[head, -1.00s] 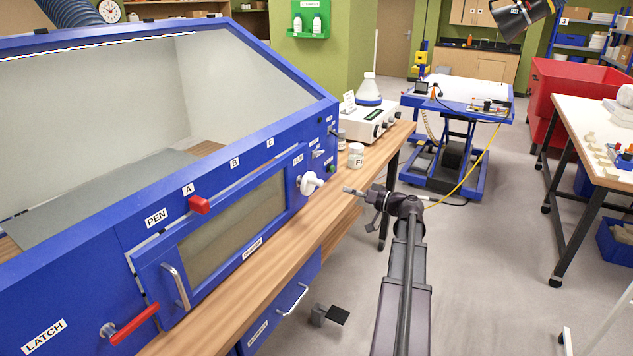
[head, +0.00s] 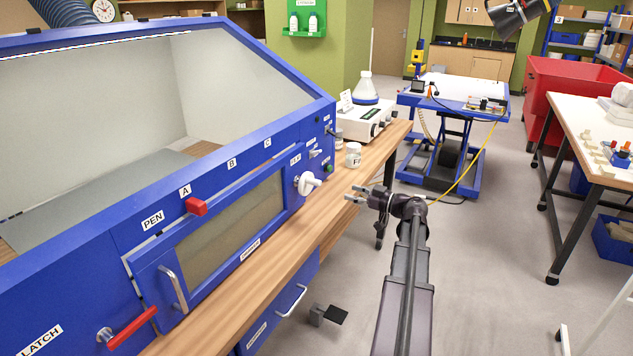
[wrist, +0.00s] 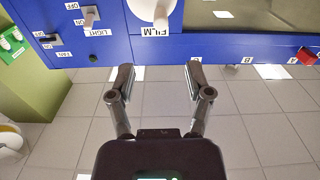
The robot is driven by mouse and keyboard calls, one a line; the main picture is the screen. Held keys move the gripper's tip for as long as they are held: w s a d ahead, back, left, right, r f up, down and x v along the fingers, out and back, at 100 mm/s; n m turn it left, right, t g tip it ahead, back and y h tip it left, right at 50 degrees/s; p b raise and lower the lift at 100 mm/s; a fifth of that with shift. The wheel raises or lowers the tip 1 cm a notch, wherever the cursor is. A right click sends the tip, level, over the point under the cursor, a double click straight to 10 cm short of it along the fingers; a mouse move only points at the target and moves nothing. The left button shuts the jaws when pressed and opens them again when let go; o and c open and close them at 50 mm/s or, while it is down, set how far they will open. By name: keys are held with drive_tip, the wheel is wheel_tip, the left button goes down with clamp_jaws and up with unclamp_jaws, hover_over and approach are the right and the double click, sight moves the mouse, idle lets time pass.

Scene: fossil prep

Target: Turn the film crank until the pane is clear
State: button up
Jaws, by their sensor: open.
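The white film crank (head: 308,183) sits on the blue front panel of the cabinet, at the right end of the pane. In the wrist view the crank (wrist: 153,10) is at the top, partly cut off, above a FILM label. The pane (head: 228,232) looks dull brown in its blue frame. My gripper (head: 352,194) is open and empty, to the right of the crank and apart from it. In the wrist view my gripper (wrist: 158,75) shows two spread fingers below the crank, with nothing between them.
A red knob (head: 197,206), a red latch handle (head: 132,327) and a door handle (head: 173,289) stick out from the cabinet front. A lidded jar (head: 353,155) and a white instrument (head: 362,122) with a flask stand on the wooden bench (head: 385,150).

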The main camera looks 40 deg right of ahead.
sight(314, 182)
drive_tip(key=shift+w, duration=0.1)
drive_tip(key=x, duration=1.3)
drive_tip(key=shift+w+a, duration=0.2)
drive_tip(key=shift+w, duration=0.1)
